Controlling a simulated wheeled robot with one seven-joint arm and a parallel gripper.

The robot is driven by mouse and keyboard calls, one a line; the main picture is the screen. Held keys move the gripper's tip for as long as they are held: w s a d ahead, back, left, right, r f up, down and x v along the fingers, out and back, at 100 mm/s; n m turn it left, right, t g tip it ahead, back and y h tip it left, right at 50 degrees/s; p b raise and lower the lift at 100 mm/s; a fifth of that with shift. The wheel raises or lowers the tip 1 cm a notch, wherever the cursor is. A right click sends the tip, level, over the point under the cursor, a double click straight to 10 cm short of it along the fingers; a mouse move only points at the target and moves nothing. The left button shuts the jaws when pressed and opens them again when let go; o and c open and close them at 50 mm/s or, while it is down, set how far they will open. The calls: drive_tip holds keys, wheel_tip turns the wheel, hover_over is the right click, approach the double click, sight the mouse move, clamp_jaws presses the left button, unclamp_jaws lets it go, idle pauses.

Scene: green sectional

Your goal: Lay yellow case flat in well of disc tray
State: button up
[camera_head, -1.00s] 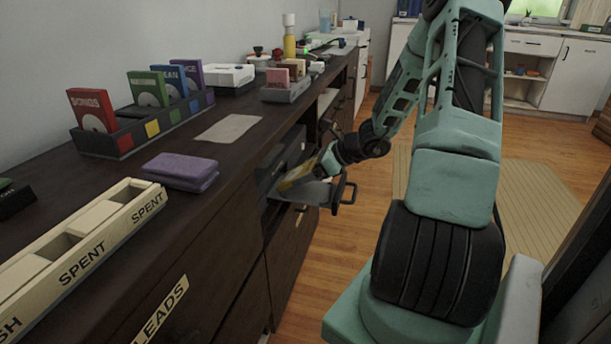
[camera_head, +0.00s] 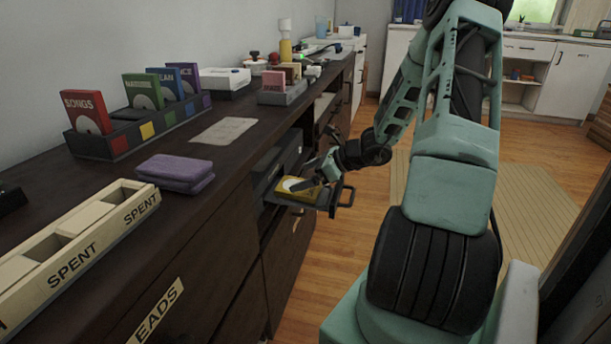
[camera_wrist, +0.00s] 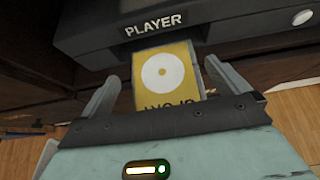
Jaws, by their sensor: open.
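The yellow case (camera_head: 297,188) lies on the disc tray (camera_head: 318,204), which sticks out from the player in the cabinet. In the wrist view the yellow case (camera_wrist: 165,72) shows its white disc face up, close in front of the player (camera_wrist: 190,25). My gripper (camera_head: 312,180) is just above the case. In the wrist view my gripper (camera_wrist: 160,85) is open, one finger at each side of the case, with gaps beside it. The case looks flat, but my gripper hides part of it, and I cannot tell whether it sits fully in the well.
The tray's black handle (camera_head: 345,196) is at its outer end. On the dark counter stand a rack of coloured cases (camera_head: 140,120), a purple cloth (camera_head: 175,172) and a cream "SPENT" box (camera_head: 75,245). Open floor (camera_head: 345,270) lies right of the cabinet.

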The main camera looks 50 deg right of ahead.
drive_tip(key=p+v, duration=0.6)
drive_tip(key=v, duration=1.1)
drive_tip(key=shift+r, duration=0.1)
